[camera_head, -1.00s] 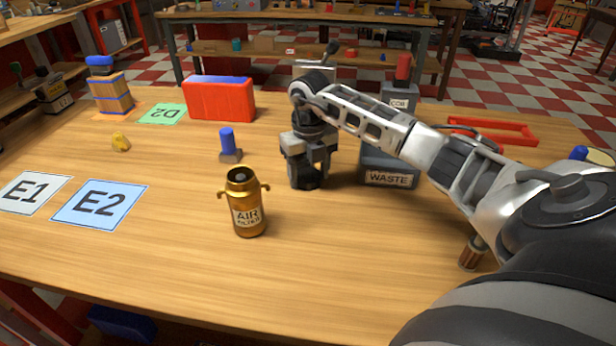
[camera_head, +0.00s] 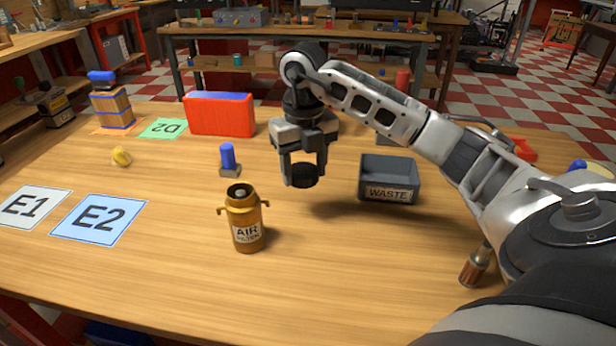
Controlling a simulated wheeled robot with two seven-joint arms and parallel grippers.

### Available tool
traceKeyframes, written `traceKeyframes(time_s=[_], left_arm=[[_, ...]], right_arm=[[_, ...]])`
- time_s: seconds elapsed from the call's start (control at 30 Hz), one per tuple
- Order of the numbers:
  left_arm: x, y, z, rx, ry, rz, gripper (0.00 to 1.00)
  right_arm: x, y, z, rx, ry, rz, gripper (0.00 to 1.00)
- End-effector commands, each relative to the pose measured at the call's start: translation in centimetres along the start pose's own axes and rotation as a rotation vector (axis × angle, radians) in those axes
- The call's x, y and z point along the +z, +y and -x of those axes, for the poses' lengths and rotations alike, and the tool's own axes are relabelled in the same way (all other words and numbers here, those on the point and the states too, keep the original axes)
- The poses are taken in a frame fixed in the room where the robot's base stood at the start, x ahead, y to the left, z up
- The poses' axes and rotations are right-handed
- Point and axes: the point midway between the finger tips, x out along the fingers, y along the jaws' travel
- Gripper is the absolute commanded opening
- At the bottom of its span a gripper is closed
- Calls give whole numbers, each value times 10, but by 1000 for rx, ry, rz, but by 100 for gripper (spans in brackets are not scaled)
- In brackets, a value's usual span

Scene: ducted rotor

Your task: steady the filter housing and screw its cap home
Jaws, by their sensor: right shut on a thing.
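The filter housing (camera_head: 246,225) is a brass-coloured can with two side handles and an "AIR FILTER" label. It stands upright on the table, its top open with a dark opening. My right gripper (camera_head: 303,172) points down behind and to the right of the housing. It is shut on a dark round cap (camera_head: 304,177), held above the table and apart from the housing. The cap's far side is hidden by the fingers. My left gripper is not in view, and nothing holds the housing.
A grey WASTE bin (camera_head: 389,180) stands right of the cap. A blue-topped peg (camera_head: 229,160) stands behind the housing, with a red case (camera_head: 220,114) farther back. A yellow lump (camera_head: 121,156) and the E2 card (camera_head: 98,219) lie left. The table's front is clear.

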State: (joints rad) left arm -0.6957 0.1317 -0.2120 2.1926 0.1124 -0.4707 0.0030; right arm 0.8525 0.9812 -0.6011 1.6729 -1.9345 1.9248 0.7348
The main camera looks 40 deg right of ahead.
Motion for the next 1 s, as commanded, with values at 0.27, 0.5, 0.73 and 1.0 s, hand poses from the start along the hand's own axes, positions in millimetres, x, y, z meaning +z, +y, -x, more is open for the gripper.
traceKeyframes(time_s=[0.27,0.5,0.73,1.0], left_arm=[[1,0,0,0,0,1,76],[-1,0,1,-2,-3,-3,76],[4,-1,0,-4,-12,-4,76],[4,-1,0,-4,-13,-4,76]], right_arm=[[-52,37,27,1,-2,5,31],[-70,50,38,0,1,0,31],[-72,51,38,0,1,-1,31],[-72,52,37,1,1,19,31]])
